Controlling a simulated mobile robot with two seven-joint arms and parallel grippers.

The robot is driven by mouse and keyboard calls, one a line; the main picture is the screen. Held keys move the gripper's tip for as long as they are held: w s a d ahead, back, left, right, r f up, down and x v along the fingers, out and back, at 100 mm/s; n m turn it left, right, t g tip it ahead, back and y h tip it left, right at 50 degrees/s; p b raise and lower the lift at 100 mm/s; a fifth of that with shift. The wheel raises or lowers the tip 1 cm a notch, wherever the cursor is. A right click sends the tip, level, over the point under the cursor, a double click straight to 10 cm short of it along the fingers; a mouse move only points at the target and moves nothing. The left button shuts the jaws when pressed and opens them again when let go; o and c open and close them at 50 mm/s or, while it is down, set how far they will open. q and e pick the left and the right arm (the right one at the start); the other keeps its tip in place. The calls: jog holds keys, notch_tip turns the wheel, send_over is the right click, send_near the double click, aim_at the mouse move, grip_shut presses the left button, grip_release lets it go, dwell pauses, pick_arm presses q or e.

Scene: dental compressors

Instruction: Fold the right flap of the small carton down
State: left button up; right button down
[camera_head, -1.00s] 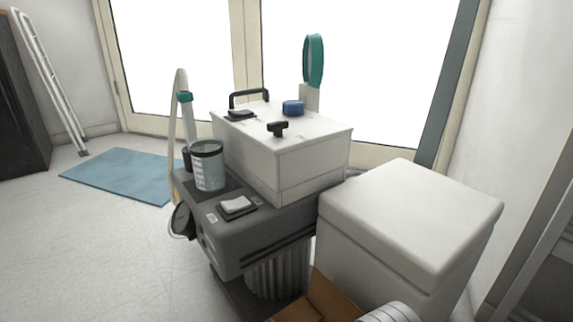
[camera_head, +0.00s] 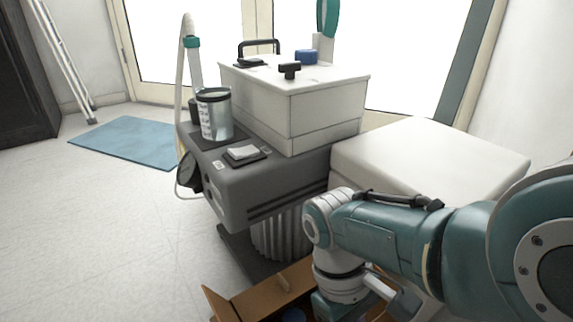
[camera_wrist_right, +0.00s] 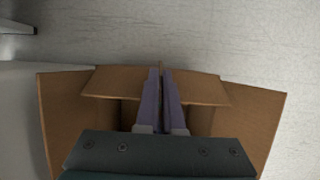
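The small brown carton (camera_wrist_right: 118,110) lies under my right gripper in the right wrist view, with flaps standing out around it. One flap (camera_wrist_right: 66,115) spreads to the left, another (camera_wrist_right: 252,118) to the right, and a shorter one (camera_wrist_right: 115,80) lies at the far side. The purple fingers of my right gripper (camera_wrist_right: 161,80) are close together over the far side of the carton, and I see nothing clearly held. In the head view the carton (camera_head: 270,292) shows partly at the bottom edge, behind my right arm, which hides much of it. My left gripper is out of view.
A grey compressor unit (camera_head: 235,182) with a white box (camera_head: 300,105) on top stands behind the carton. A white padded block (camera_head: 430,150) is at its right. A jar (camera_head: 215,118) stands on the unit. Open floor (camera_head: 90,220) lies to the left.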

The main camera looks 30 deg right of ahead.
jog(key=c, duration=1)
grip_release()
jog(key=shift+c, duration=0.2)
jog(key=p+v, duration=0.5)
jog(key=v, duration=0.5)
jog(key=shift+p, duration=0.35)
